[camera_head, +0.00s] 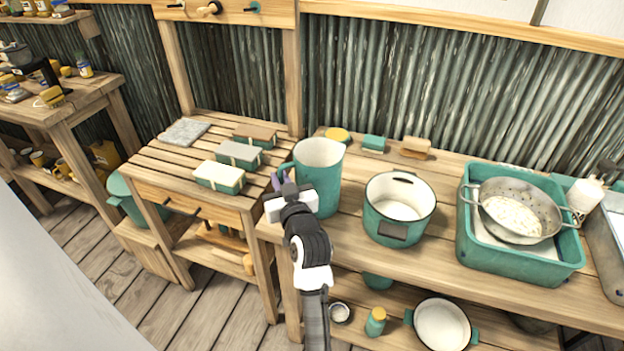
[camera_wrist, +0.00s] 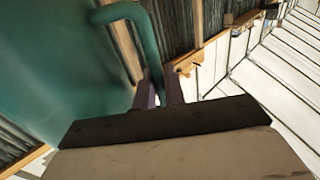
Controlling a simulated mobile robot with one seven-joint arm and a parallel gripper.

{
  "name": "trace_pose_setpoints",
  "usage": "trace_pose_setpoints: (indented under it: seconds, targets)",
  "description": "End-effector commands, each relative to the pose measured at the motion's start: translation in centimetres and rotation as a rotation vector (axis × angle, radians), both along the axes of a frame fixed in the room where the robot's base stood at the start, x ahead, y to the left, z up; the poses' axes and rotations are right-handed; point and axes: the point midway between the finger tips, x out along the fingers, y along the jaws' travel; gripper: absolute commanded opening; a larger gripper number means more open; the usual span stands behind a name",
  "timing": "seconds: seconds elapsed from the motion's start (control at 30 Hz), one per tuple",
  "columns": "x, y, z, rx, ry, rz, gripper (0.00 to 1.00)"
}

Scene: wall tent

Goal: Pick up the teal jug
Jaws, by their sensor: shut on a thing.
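The teal jug (camera_head: 321,172) stands upright at the left end of the wooden bench, its handle on its left side. My gripper (camera_head: 279,182) is at the handle, at the jug's left front. In the wrist view the jug (camera_wrist: 60,70) fills the left, and its curved handle runs down between the fingers of my gripper (camera_wrist: 160,92). The fingers are shut on the handle. I cannot tell from these views whether the jug's base touches the bench.
A teal pot (camera_head: 398,212) stands to the jug's right. Further right a teal basin (camera_head: 520,262) holds a colander (camera_head: 514,210). A sponge (camera_head: 374,143) and a brush (camera_head: 415,148) lie behind.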

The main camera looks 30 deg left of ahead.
Motion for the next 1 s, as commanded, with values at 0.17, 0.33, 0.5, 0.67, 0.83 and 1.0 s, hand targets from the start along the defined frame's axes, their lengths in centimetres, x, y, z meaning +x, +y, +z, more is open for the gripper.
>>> trace_pose_setpoints:
  seconds: [0.17, 0.33, 0.5, 0.67, 0.83, 1.0]
  targets:
    - [0.0, 0.0, 0.4, 0.003, -0.004, 0.000, 0.00]
    - [0.0, 0.0, 1.4, 0.005, -0.007, 0.000, 0.00]
    - [0.1, -0.1, 4.0, 0.007, -0.010, -0.002, 0.00]
    - [0.0, -0.1, 8.3, 0.010, -0.014, -0.002, 0.00]
    - [0.0, -0.1, 12.7, 0.008, -0.012, -0.002, 0.00]
    - [0.0, 0.0, 16.1, 0.007, -0.009, 0.000, 0.00]
